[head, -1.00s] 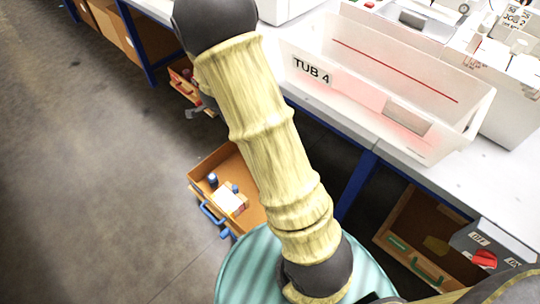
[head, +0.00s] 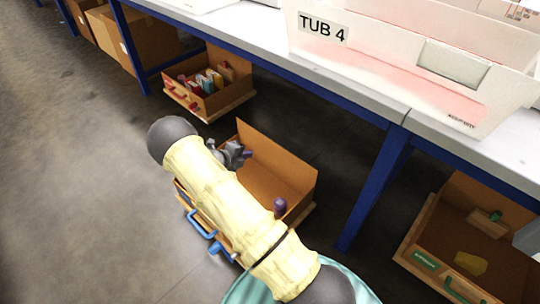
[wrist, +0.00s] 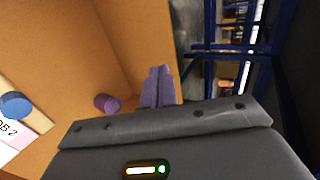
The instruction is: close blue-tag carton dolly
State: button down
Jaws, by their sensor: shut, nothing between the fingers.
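The blue-tag carton dolly (head: 262,180) is an open cardboard box on the floor by the bench, with a blue handle (head: 199,226) on its near left side. My arm covers its middle and much of its front. My gripper (head: 246,155) is shut and empty at the carton's upper left part, close to a wall. In the wrist view, my purple fingertips (wrist: 157,86) show together beside the carton's wall (wrist: 140,40). I cannot tell whether they touch it. A purple cylinder (head: 280,207) lies in the carton and also shows in the wrist view (wrist: 107,103).
A red-handled carton (head: 207,88) with several items stands behind, and a green-handled carton (head: 468,250) at right. A blue bench leg (head: 376,190) stands right of the blue-tag carton. The bench bears TUB 4 (head: 390,70). The floor at left is clear.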

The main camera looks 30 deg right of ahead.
jog(key=shift+f, duration=0.1)
jog(key=shift+d, duration=0.1)
jog(key=b, duration=0.5)
send_near(275, 145)
notch_tip(275, 145, down, 4)
jog(key=d, duration=0.2)
jog(key=w+d, duration=0.1)
jog(key=d+b, duration=0.1)
jog(key=shift+w+r, duration=0.15)
jog(key=shift+r, duration=0.15)
jog(key=shift+w+d+r, duration=0.15)
jog(key=shift+w+d, duration=0.15)
jog(key=shift+d, duration=0.3)
